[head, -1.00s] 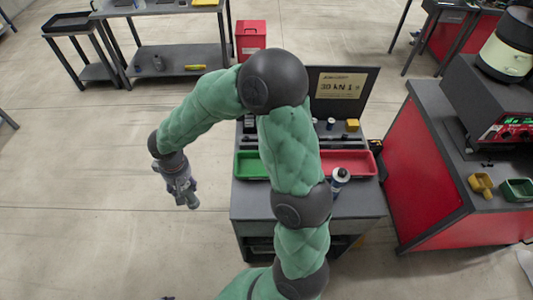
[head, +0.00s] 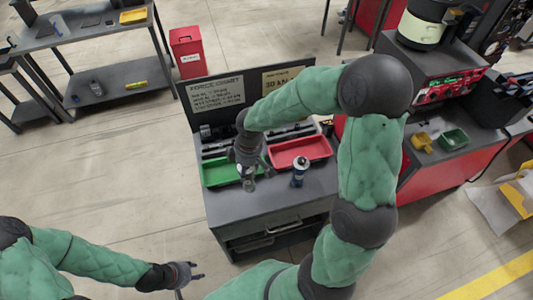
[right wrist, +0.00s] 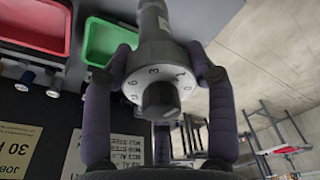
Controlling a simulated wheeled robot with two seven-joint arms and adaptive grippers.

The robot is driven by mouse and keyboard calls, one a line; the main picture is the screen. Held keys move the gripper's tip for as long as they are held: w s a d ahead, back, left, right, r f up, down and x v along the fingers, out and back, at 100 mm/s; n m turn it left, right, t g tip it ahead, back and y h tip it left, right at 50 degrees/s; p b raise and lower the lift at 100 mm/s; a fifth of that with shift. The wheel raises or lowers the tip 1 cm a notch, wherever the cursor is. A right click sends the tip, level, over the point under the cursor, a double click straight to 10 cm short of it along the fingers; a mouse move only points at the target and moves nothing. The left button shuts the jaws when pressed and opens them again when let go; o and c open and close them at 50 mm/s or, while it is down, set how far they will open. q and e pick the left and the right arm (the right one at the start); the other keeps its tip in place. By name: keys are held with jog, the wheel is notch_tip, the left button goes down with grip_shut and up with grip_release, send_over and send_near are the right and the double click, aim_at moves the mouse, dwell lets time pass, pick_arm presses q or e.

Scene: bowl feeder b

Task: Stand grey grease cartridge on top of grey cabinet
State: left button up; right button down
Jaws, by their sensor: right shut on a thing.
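The grey grease cartridge (right wrist: 156,60), with a numbered dial ring at its near end, is between the fingers of my right gripper (right wrist: 165,72). In the head view my right gripper (head: 247,158) holds the cartridge (head: 249,183) over the front left of the grey cabinet (head: 265,203), by the green tray. The cartridge looks roughly upright; I cannot tell whether it touches the top. My left gripper (head: 187,272) is open and empty, low in front of the cabinet's left side.
On the cabinet top are a green tray (head: 219,182), a red tray (head: 322,148) and a blue bottle-like cartridge (head: 300,172). A sign panel (head: 216,93) stands at its back. A red-sided bench (head: 470,155) is at right. The cabinet top's front strip is clear.

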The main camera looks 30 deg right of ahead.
jog(key=s+d+r+n+g+p, duration=0.1)
jog(key=s+d+r+n+p, duration=0.35)
jog(key=n, duration=0.75)
jog(key=w+a+f, duration=0.3)
jog(key=a+f, duration=0.3)
jog(key=w+a+f+p, duration=0.1)
jog(key=w+a+f, duration=0.2)
jog(key=a+f, duration=0.2)
jog(key=shift+w+a+f+y, duration=0.3)
jog(key=shift+a+f, duration=0.05)
jog(key=shift+a, duration=0.8)
jog(key=shift+f, duration=0.15)
jog(key=shift+c, duration=1.9)
grip_release()
